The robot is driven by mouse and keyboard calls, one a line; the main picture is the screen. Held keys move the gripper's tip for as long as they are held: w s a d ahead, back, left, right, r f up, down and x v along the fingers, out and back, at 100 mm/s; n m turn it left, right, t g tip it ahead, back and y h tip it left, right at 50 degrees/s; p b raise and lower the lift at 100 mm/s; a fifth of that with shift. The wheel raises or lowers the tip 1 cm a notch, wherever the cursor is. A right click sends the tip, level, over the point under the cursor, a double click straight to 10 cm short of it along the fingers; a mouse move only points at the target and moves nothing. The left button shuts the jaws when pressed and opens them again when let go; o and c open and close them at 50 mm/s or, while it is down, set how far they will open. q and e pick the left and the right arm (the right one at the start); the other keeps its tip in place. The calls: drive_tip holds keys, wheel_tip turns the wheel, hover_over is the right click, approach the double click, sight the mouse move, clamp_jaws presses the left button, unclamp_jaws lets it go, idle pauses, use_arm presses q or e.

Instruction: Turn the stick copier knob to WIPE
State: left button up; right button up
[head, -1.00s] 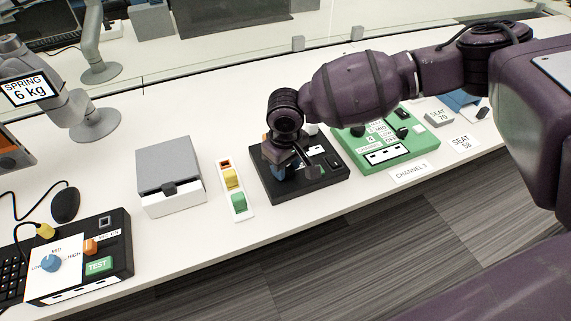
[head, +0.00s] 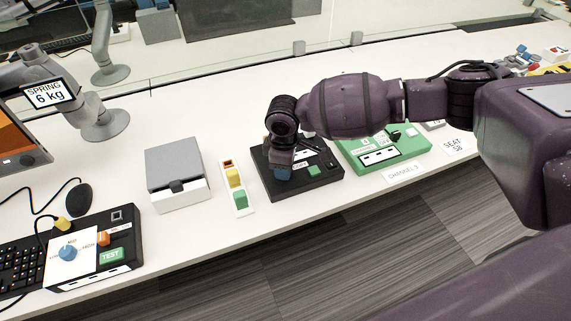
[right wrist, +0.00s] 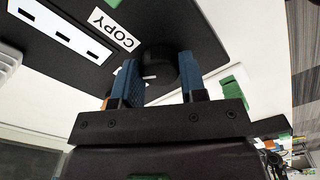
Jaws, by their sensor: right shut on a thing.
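The stick copier (head: 327,183) is a black box on the white bench in the head view. Its underside-down panel fills the top of the right wrist view, with a COPY label (right wrist: 112,27) and a row of slots on a white strip. My right gripper (right wrist: 158,80) has its blue fingers on both sides of the round black knob (right wrist: 160,62), shut on it. A short white mark shows at the knob. In the head view my right gripper (head: 281,170) is over the copier's left part and hides the knob. No WIPE label is readable. My left gripper is out of view.
A green device (head: 415,147) stands right of the copier. A strip with yellow and green blocks (head: 235,186) and a grey-lidded white box (head: 178,195) stand to the left. Farther left is a black TEST box (head: 124,236). The bench's front edge is close.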

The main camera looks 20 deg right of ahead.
drive_tip(key=n, duration=0.3)
drive_tip(key=shift+p, duration=0.35)
drive_tip(key=shift+n, duration=1.7)
drive_tip(key=o, duration=0.9)
